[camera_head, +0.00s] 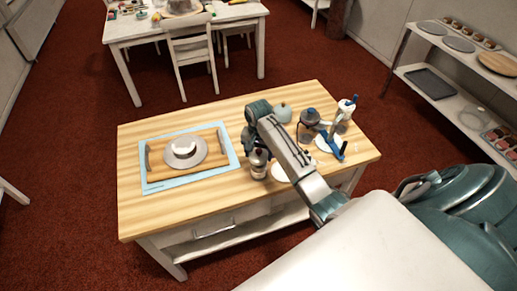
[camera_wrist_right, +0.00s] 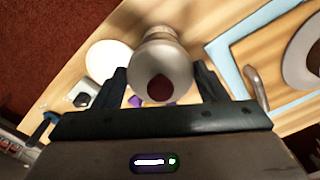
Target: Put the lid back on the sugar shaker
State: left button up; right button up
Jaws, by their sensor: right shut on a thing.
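The sugar shaker (camera_head: 258,164) stands upright near the front edge of the wooden table, a small silvery cylinder. My right gripper (camera_head: 257,147) is at its top, its arm coming in from the lower right. In the right wrist view my gripper (camera_wrist_right: 163,88) is shut on a rounded silvery metal piece (camera_wrist_right: 161,62) with a dark red spot on its near face. It looks like the shaker's lid. Whether it touches the shaker body, or is seated on it, I cannot tell; the arm and fingers hide the join. My left gripper is out of view.
A blue mat (camera_head: 160,186) carries a wooden tray (camera_head: 158,172) with a grey turntable (camera_head: 196,158) and white cake. White discs (camera_head: 281,173) lie right of the shaker. The table's front-left corner is clear.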

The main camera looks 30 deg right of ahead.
jog(key=shift+w+f, duration=0.1)
jog(key=shift+f, duration=0.35)
jog(key=shift+f, duration=1.15)
dwell(2.8)
jog(key=o, duration=1.2)
jog(key=shift+r, duration=0.3)
jog(key=shift+r, duration=3)
jog(key=shift+r, duration=0.25)
